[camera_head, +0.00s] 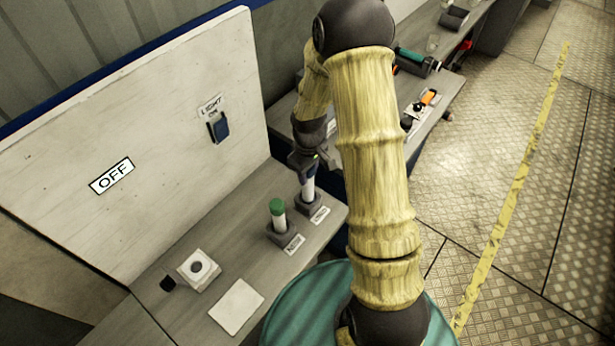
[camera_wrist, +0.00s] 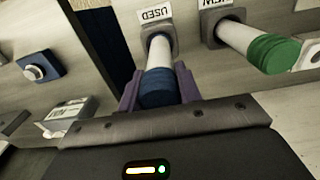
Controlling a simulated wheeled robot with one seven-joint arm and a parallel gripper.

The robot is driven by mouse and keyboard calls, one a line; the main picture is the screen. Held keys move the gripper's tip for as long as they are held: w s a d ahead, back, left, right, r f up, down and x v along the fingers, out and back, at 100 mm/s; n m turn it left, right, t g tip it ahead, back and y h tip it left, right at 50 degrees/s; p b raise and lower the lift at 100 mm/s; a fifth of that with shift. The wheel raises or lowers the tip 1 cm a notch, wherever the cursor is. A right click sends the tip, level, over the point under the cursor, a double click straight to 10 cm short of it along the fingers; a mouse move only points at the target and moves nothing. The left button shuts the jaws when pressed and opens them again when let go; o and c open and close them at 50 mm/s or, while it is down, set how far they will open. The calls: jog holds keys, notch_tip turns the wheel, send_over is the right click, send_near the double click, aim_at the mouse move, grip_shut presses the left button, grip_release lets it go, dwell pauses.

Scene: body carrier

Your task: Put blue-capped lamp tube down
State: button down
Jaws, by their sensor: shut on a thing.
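The blue-capped lamp tube (camera_wrist: 162,86) is white with a dark blue cap. My gripper (camera_wrist: 159,90) is shut on the cap, with one purple finger on each side. The tube's white end reaches into the grey holder (camera_wrist: 178,42) labelled USED in the wrist view. I cannot tell whether it is fully seated. In the head view the tube (camera_head: 308,188) stands about upright under my gripper (camera_head: 306,168), over its holder (camera_head: 317,201). A green-capped tube (camera_head: 278,216) stands in the holder beside it, labelled NEW in the wrist view.
A white board (camera_head: 150,120) with an OFF sign (camera_head: 112,176) and a blue light switch (camera_head: 218,127) stands behind the bench. A white box with a round button (camera_head: 198,269) and a blank pale plate (camera_head: 236,306) lie at the near end.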

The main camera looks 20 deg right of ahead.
jog(key=shift+w+f+p, duration=0.1)
jog(key=shift+f+p, duration=0.25)
jog(key=shift+f, duration=1.15)
jog(key=shift+f, duration=0.15)
jog(key=c, duration=1)
grip_release()
jog(key=shift+o, duration=0.2)
notch_tip(320, 180, up, 12)
jog(key=b, duration=0.3)
jog(key=shift+r, duration=0.2)
